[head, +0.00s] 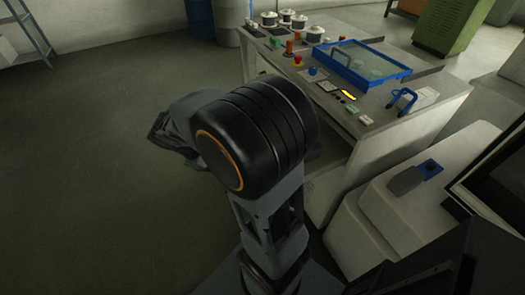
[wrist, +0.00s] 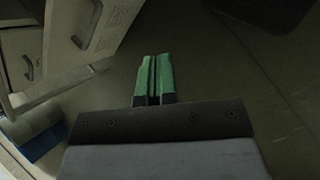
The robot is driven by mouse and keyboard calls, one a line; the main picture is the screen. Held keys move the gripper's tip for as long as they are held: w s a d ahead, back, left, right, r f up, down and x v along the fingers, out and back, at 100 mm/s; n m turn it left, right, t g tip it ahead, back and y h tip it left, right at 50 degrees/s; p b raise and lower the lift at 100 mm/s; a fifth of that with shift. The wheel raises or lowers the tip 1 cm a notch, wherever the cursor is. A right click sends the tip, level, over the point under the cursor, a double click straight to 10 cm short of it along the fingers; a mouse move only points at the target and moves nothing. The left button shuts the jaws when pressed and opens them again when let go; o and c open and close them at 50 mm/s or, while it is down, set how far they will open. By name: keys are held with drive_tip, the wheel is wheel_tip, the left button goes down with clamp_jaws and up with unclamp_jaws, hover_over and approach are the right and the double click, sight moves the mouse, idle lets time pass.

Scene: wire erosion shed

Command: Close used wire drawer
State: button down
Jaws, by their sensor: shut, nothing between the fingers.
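My gripper (wrist: 153,78) shows in the wrist view with its two green fingers together, empty, over bare floor. To its left, apart from the fingers, is a pale front panel (wrist: 72,53) with a dark bar handle (wrist: 86,26) and a small label; it seems to stand out from the cabinet. A second dark handle (wrist: 28,68) shows further left on another pale face. I cannot read the label, so I cannot tell which is the used wire drawer. In the head view, my arm hides the gripper and part of the bench front; no drawer can be made out.
The pale workbench (head: 395,130) carries spools (head: 313,34), buttons, a blue-framed clear cover (head: 362,60) and a blue handle (head: 402,99). A white machine housing (head: 385,232) stands at the right. The floor (head: 85,170) to the left is open. A blue object (wrist: 42,143) lies lower left in the wrist view.

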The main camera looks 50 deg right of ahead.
drive_tip(key=w+d+f+n+g+h+b, duration=0.25)
drive_tip(key=w+d+f+n+h, duration=0.2)
drive_tip(key=f, duration=0.25)
drive_tip(key=w+d+f+n+g+h+b, duration=0.1)
drive_tip(key=w+d+f+n+h+b, duration=0.25)
drive_tip(key=d+f+h, duration=0.35)
drive_tip(key=x, duration=1.2)
drive_tip(key=shift+d+f+n+y+p, duration=0.35)
drive_tip(key=shift+f+y, duration=0.1)
drive_tip(key=shift+f, duration=0.35)
